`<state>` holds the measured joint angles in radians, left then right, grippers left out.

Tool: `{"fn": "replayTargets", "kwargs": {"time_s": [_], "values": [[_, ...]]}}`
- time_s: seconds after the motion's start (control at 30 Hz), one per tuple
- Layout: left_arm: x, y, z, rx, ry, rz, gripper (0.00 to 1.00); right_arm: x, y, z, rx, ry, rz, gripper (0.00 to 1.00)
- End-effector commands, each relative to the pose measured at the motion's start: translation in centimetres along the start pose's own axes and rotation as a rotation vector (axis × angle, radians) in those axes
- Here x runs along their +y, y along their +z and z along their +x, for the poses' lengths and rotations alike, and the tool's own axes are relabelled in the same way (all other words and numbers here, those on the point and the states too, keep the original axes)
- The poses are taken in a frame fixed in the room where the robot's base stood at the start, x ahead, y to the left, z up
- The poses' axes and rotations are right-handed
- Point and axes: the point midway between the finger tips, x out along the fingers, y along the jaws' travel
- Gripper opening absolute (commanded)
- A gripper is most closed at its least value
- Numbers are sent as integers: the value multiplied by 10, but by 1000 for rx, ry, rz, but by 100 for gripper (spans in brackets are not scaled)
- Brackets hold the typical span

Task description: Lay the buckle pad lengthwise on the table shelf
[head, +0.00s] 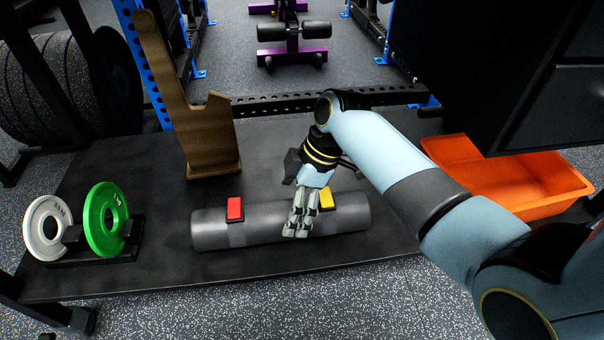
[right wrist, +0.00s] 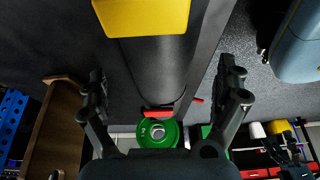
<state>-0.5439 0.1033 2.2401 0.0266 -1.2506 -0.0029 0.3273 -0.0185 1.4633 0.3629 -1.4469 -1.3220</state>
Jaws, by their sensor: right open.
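The buckle pad (head: 270,219) is a dark grey roll lying lengthwise, left to right, near the front of the black table top (head: 150,260). It carries a red buckle (head: 235,209) and a yellow buckle (head: 326,200). My right gripper (head: 297,230) points down over the pad between the buckles, nearer the yellow one, and hides part of it. In the right wrist view, its open fingers (right wrist: 165,78) lie either side of the pad (right wrist: 158,75), with the yellow buckle (right wrist: 145,15) close by. I cannot tell whether they touch it.
A wooden stand (head: 207,140) rises behind the pad. A rack with a white plate (head: 48,228) and a green plate (head: 106,220) stands at the left. An orange bin (head: 510,185) and a black cabinet (head: 470,60) are at the right.

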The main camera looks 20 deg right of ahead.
Motion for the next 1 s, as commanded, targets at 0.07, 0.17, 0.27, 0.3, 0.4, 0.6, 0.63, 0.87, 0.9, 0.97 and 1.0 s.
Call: {"fn": "replayTargets", "kwargs": {"time_s": [0.07, 0.17, 0.27, 0.3, 0.4, 0.6, 0.63, 0.87, 0.9, 0.97, 1.0], "values": [[-4, 7, 4, -28, -9, -1, 100, 3, -3, -28, 0, 9, -3, 100], [-8, 19, 16, -66, -19, -1, 100, 2, -3, -48, 1, 7, -3, 100], [-12, 30, 25, -98, -27, 0, 100, 2, -2, -62, -1, 5, -3, 100], [-12, 34, 28, -107, -29, 0, 100, 1, -2, -67, 0, 4, -2, 100], [-14, 39, 32, -121, -32, 0, 100, 1, -1, -73, 1, 2, -1, 100], [-14, 43, 36, -130, -34, 0, 100, 0, 0, -74, 0, 0, 2, 100], [-14, 43, 36, -130, -34, 1, 100, -2, 2, -73, -3, 0, 9, 100], [-14, 42, 36, -129, -33, 1, 100, -75, 69, -47, -131, 44, 367, 100], [-14, 42, 36, -129, -33, 1, 100, -94, 86, -44, -162, 65, 462, 100], [-14, 42, 36, -129, -33, 1, 100, -126, 110, -42, -209, 107, 607, 100], [-14, 42, 36, -129, -33, 1, 100, -148, 127, -43, -239, 139, 708, 100]]}}
